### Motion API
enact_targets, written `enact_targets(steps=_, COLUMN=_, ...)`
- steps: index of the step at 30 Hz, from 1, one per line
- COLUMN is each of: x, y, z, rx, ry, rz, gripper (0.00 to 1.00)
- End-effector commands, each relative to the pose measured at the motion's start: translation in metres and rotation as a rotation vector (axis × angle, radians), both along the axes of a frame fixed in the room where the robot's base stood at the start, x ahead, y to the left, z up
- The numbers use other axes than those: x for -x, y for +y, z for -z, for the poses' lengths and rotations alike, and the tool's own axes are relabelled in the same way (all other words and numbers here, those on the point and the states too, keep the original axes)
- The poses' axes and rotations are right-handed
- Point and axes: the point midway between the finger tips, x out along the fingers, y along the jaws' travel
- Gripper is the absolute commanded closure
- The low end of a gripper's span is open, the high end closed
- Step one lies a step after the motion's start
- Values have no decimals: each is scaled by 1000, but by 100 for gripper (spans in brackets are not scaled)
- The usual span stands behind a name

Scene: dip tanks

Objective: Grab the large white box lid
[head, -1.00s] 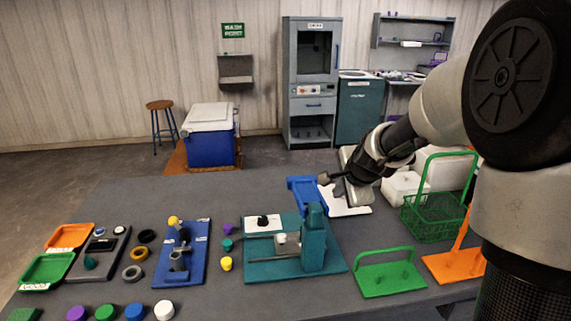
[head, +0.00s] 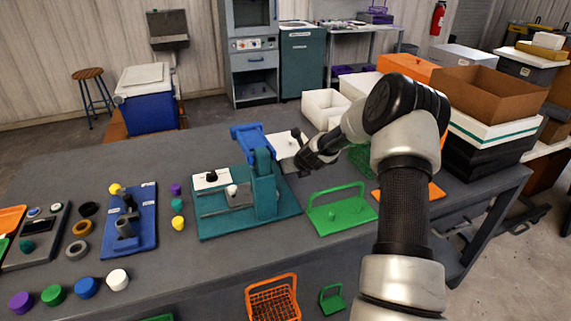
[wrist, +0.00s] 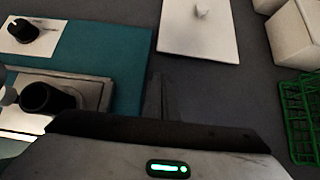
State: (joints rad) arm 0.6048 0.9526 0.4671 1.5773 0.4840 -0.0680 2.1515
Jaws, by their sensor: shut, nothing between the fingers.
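The white lid (head: 283,143) is a flat square plate lying on the grey table, partly hidden behind my gripper (head: 297,153) in the head view. In the wrist view the lid (wrist: 198,38) lies flat at the top middle, with a small white knob on it. My gripper (wrist: 157,97) is shut and empty. It points towards the lid, with grey table showing between its fingertips and the lid's near edge in the wrist view.
A teal fixture (head: 262,180) stands left of my gripper. Open white boxes (head: 325,108) stand behind it, also at the wrist view's right (wrist: 297,35). A green handled rack (head: 340,212) is in front, and a green wire basket (wrist: 300,115) is at right.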

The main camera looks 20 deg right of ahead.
Motion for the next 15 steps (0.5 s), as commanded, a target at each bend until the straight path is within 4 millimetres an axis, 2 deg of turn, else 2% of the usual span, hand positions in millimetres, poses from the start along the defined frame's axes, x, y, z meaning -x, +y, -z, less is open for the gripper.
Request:
enact_targets(steps=1, x=-8, y=2, z=9, rx=0, ry=1, rz=-3, gripper=100)
enact_targets(steps=3, x=-19, y=2, z=15, rx=1, ry=0, rz=-4, gripper=100)
enact_targets(steps=7, x=-38, y=3, z=13, rx=4, ry=0, rz=-4, gripper=100)
enact_targets(steps=15, x=-53, y=2, z=13, rx=1, ry=1, rz=-3, gripper=100)
